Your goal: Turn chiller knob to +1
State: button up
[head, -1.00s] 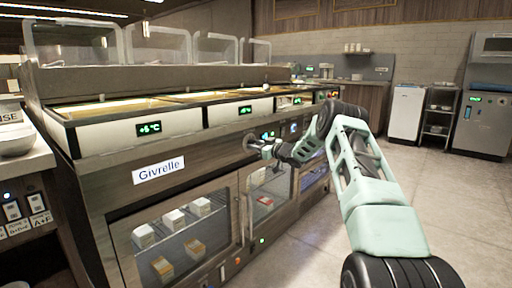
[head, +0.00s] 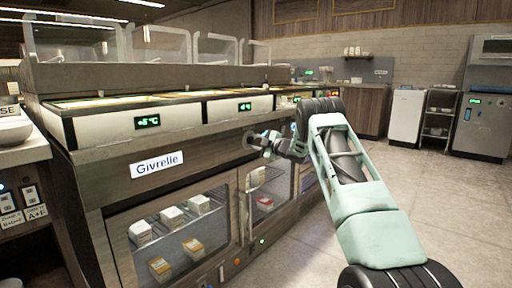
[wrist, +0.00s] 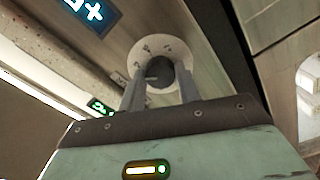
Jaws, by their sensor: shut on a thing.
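The chiller knob (wrist: 160,72) is a dark round knob on a pale round dial plate (wrist: 177,45) with small marks, too blurred to read. In the wrist view the fingers of my gripper (wrist: 160,86) stand on either side of the knob, shut on it. In the head view my gripper (head: 257,139) meets the front panel of the chiller counter (head: 115,178) at the dial plate (head: 247,140). The knob itself is mostly hidden there by the gripper. Its pointer setting cannot be read.
Green displays (head: 148,122) line the counter's upper front. A "Givrelle" label (head: 157,165) is left of the knob. Glass doors (head: 172,240) with boxes inside lie below. A lit blue sign (wrist: 90,12) is near the dial. Open floor (head: 445,190) lies to the right.

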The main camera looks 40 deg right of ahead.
jog(key=n+b, duration=0.2)
jog(key=n, duration=0.2)
jog(key=shift+f+b, duration=0.2)
jog(key=shift+b, duration=0.2)
jog(key=shift+r+n+b, duration=0.15)
jog(key=shift+n+b, duration=0.85)
jog(key=shift+n, duration=0.7)
jog(key=o, duration=1)
jog(key=shift+r, duration=0.1)
jog(key=s+p, duration=0.1)
jog(key=s, duration=0.4)
jog(key=s+d+p, duration=0.1)
jog(key=s+p, duration=0.1)
jog(key=s, duration=0.4)
jog(key=s+p, duration=0.1)
jog(key=s, duration=0.5)
jog(key=shift+s+d, duration=0.2)
jog(key=shift+s, duration=0.05)
jog(key=shift+w, duration=0.1)
